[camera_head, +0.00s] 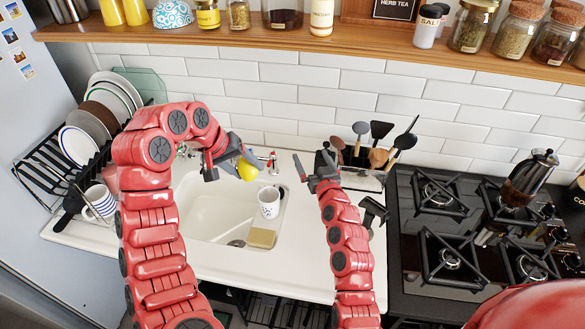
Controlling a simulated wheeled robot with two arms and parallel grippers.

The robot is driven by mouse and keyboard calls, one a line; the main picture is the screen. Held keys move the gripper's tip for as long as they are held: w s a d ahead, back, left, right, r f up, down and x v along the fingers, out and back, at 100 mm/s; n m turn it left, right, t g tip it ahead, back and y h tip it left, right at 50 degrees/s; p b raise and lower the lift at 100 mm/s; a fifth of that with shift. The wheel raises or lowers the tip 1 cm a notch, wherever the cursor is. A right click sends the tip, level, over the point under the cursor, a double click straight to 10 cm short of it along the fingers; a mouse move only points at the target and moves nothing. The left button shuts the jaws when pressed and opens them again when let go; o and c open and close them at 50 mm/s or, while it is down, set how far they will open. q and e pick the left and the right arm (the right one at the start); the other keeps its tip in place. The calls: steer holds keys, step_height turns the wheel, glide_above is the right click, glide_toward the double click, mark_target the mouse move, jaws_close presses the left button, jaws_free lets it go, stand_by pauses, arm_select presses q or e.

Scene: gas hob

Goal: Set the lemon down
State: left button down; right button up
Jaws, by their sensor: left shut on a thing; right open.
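The yellow lemon (247,170) is held by my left gripper (238,164). The gripper is shut on it, and both appear over the back right part of the white sink, near the tap. The gripper's grey fingers hide part of the lemon. My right gripper (322,176) is open and empty, over the counter to the right of the sink, in front of the utensils.
The sink (210,208) has a white mug (269,202) and a sponge (262,238) at its right side. A dish rack (65,165) with plates stands left. Utensils (360,140) stand behind my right gripper.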

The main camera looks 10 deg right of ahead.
step_height(320, 180, up, 3)
steer(key=a+n+g+y, duration=0.2)
steer(key=n+y, duration=0.1)
steer(key=y, duration=0.1)
steer(key=n+g+y, duration=0.8)
steer(key=n, duration=0.5)
glide_toward(247, 168)
steer(key=w+d, duration=0.1)
steer(key=shift+n, duration=0.3)
steer(key=x, duration=0.8)
steer(key=f+x, duration=0.1)
steer(key=x, duration=0.2)
steer(key=shift+w+a+f, duration=0.15)
steer(key=shift+a+f, duration=0.05)
